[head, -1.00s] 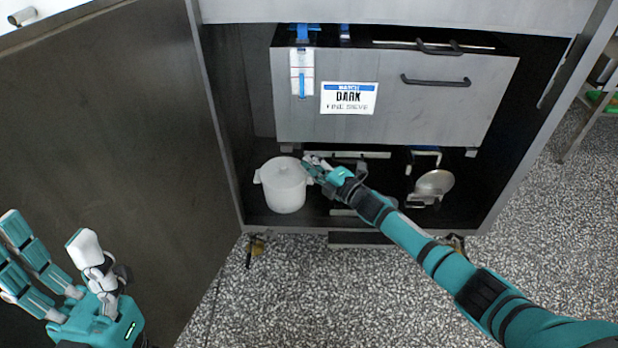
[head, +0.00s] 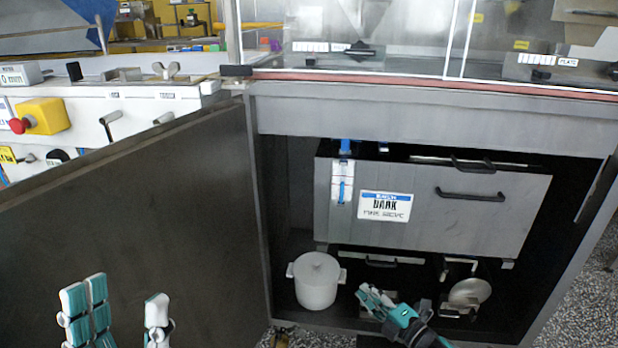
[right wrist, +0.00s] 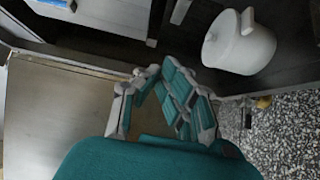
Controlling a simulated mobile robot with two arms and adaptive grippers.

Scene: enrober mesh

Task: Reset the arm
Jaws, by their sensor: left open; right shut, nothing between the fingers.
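My right gripper (head: 378,300) is at the bottom of the head view, in front of the open cabinet's lower space, to the right of a white lidded pot. It is shut and empty, and it also shows in the right wrist view (right wrist: 165,85). My left gripper (head: 118,312) is at the bottom left of the head view, in front of the open cabinet door (head: 130,215). Its fingers are apart and hold nothing; its palm is cut off by the frame edge.
The white pot (head: 317,283) stands on the cabinet floor and shows in the right wrist view (right wrist: 238,45). Above is a grey drawer box (head: 440,205) labelled DARK. A round metal pan (head: 470,292) is at the right. A red stop button (head: 22,125) sits on the machine panel.

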